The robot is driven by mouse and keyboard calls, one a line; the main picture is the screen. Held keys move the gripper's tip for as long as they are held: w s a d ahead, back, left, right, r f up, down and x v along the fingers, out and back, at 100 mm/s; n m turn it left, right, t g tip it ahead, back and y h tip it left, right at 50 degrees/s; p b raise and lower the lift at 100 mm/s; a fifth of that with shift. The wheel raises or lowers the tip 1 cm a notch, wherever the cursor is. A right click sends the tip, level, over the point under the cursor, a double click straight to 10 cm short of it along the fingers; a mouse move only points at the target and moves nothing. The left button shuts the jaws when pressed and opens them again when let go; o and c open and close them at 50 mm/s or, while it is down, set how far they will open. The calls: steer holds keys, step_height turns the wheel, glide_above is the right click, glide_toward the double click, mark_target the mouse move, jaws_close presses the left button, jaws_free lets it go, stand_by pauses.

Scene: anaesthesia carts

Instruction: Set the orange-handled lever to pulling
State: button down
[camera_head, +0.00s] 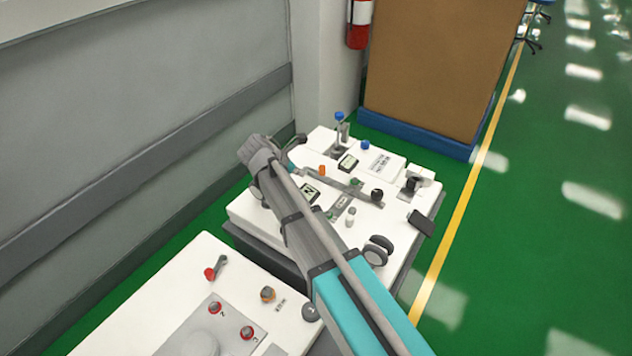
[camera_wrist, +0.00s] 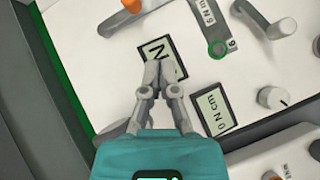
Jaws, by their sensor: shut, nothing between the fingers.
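A second orange part (camera_wrist: 132,5) shows at the top edge, next to a grey arm, and is partly cut off. In the head view, an orange handle (camera_head: 322,170) stands on the far cart's white top. I cannot tell the lever's setting.
The far white cart (camera_head: 410,157) carries a grey bar, knobs and displays. A second display (camera_wrist: 213,108) lies right of my fingers. A nearer white cart (camera_head: 130,322) has red knobs. A grey wall stands left; the green floor is free at right.

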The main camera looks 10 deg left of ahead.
mark_target(320, 175)
steer(key=a, duration=0.1)
steer(key=a+n, duration=0.1)
steer(key=a+f+n, duration=0.1)
steer(key=a, duration=0.1)
steer(key=shift+s+t+b, duration=0.25)
steer(key=shift+t+b, duration=0.05)
steer(key=shift+b, duration=0.1)
steer(key=shift+w+d+f, duration=0.1)
steer(key=b+x, duration=0.7)
steer(key=x, duration=0.2)
steer(key=shift+w+d+f, duration=0.1)
steer(key=shift+f, duration=0.1)
steer(key=shift+w+d+f, duration=0.15)
steer(key=shift+w, duration=0.15)
steer(key=shift+w+d+r, duration=0.1)
steer(key=shift+w+d, duration=0.4)
steer(key=shift+w, duration=0.2)
steer(key=shift+w+d+r, duration=0.1)
steer(key=shift+w+d, duration=0.45)
steer(key=shift+w, duration=0.2)
